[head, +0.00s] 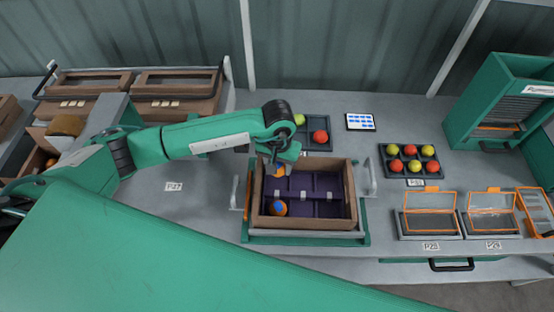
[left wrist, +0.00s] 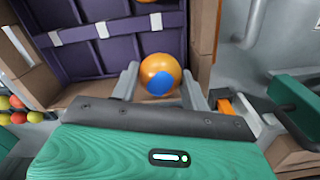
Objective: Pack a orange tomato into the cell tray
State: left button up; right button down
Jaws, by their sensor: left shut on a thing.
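The dark purple cell tray (head: 318,185) sits inside a cardboard box (head: 350,190) on the bench; it also shows in the left wrist view (left wrist: 82,58). My left gripper (head: 275,163) reaches over the box's back left corner. It is shut on an orange tomato with a blue patch (head: 280,170), which shows between the two fingers in the left wrist view (left wrist: 160,72). The held tomato is at the back left cell; I cannot tell whether it touches the tray. A second orange tomato with a blue patch (head: 277,208) lies in the front left cell. My right gripper is not in view.
A dark tray (head: 404,160) with red and yellow tomatoes stands to the right, and another tray (head: 316,146) with a few tomatoes stands behind the box. A tablet (head: 360,121) lies at the back. Orange-framed bins (head: 430,225) stand front right. Metal handles (head: 368,178) flank the box.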

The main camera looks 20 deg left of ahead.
pick_arm(q)
jog(key=shift+f, duration=0.95)
notch_tip(320, 180, down, 2)
jog(key=shift+b, duration=0.95)
jog(key=shift+f+b, duration=0.8)
jog(key=shift+b, duration=0.4)
jog(key=o, duration=0.8)
